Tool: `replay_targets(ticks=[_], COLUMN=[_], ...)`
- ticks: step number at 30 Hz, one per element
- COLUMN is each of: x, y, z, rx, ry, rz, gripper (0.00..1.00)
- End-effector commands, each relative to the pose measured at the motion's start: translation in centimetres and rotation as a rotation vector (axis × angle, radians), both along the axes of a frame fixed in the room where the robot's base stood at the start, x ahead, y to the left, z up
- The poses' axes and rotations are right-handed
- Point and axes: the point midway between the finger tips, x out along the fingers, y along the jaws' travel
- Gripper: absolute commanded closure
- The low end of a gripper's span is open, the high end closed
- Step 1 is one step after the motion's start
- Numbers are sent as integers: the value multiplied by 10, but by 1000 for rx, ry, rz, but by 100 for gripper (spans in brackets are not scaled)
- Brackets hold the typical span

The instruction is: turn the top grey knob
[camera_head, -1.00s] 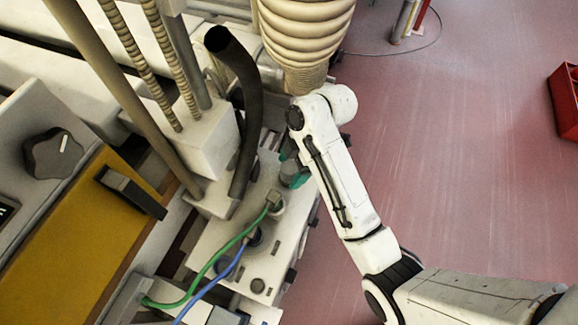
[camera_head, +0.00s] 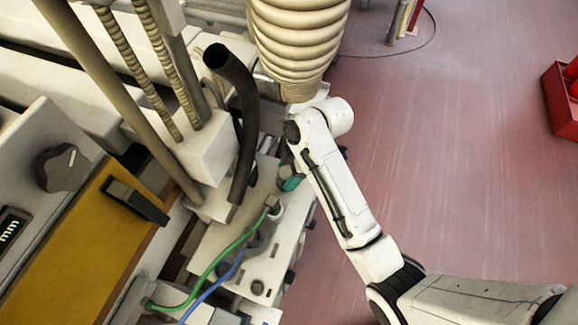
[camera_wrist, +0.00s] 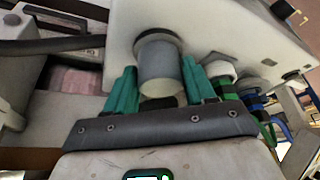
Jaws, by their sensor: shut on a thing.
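The grey knob (camera_wrist: 160,68) is a smooth cylinder sticking out of a pale panel (camera_wrist: 225,30) in the wrist view. My gripper (camera_wrist: 160,85) has teal fingers, one on each side of the knob, and is shut on it. The fingertips reach close to the collar at the knob's base. In the head view the teal fingers of my gripper (camera_head: 290,181) show at the upper part of the pale panel (camera_head: 236,225), and my arm hides most of the knob there.
Beside the knob are connectors with a green cable (camera_head: 222,252) and a blue cable (camera_head: 211,284). A black pipe (camera_head: 236,115) and a ribbed hose (camera_head: 300,40) stand close to my arm. A red box (camera_head: 562,100) sits far right. The red floor between is clear.

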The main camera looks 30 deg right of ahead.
Motion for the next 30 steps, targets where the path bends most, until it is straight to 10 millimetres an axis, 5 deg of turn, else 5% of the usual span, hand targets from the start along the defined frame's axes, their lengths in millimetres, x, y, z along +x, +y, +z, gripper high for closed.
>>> replay_targets(ticks=[11, 12, 18, 30], x=[0, 0, 0, -1], y=[0, 0, 0, -5], z=[0, 0, 0, 12], rx=[-1, -1, -1, 0], ry=[-1, -1, 0, -4], rz=[-42, -42, -41, -41], gripper=[76, 44, 25, 25])
